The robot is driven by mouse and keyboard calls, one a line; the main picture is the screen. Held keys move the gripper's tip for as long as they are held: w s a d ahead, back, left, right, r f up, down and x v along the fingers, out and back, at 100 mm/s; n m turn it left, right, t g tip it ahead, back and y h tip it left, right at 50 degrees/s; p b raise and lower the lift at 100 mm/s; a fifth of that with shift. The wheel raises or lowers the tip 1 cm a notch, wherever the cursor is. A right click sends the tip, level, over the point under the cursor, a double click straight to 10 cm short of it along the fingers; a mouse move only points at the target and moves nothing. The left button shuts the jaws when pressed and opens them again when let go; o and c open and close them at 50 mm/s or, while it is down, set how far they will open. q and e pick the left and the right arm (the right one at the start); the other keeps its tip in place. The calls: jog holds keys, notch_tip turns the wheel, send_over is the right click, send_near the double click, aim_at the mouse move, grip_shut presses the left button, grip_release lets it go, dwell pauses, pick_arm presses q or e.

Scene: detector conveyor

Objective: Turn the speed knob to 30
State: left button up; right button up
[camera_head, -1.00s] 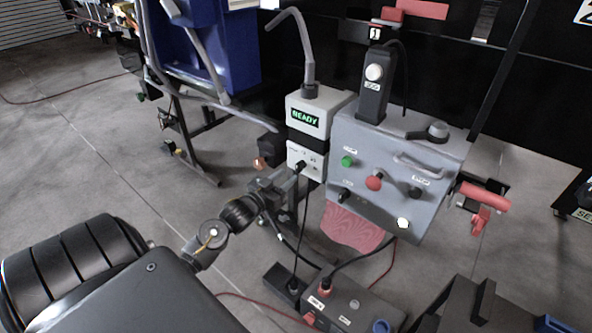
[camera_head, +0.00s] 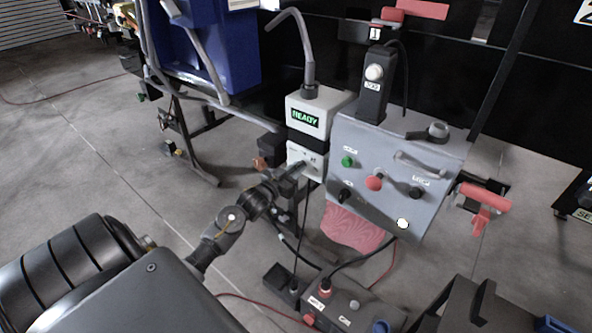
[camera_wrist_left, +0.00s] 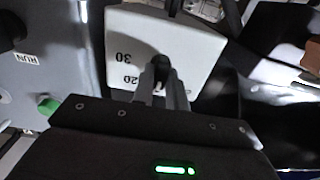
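The speed knob, a small dark knob (camera_wrist_left: 162,66), sits on a white box face (camera_wrist_left: 190,50) marked 30 and 20, which read upside down in the left wrist view. My left gripper (camera_wrist_left: 162,80) has its two fingers on either side of the knob, seemingly closed against it. In the head view my left gripper (camera_head: 290,178) reaches the lower white panel (camera_head: 309,162) under the lit READY screen (camera_head: 305,117). The knob's pointer and the rest of the scale are hidden by the fingers. My right gripper is not in view.
To the right is a grey control box (camera_head: 400,150) with a green button (camera_head: 348,161), a red button (camera_head: 374,183) and black knobs. A cable hangs below the white panel. A dark box with cables (camera_head: 345,305) stands below. Open floor lies to the left.

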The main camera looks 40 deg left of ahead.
pick_arm(q)
grip_shut()
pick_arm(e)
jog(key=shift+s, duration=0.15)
pick_arm(q)
jog(key=shift+d+f+m+p, duration=0.1)
jog(key=shift+m+p, duration=0.75)
jog(key=shift+m, duration=3.6)
jog(key=shift+d+f+m+p, duration=0.1)
jog(key=shift+m+p, duration=0.75)
jog(key=shift+m, duration=3.6)
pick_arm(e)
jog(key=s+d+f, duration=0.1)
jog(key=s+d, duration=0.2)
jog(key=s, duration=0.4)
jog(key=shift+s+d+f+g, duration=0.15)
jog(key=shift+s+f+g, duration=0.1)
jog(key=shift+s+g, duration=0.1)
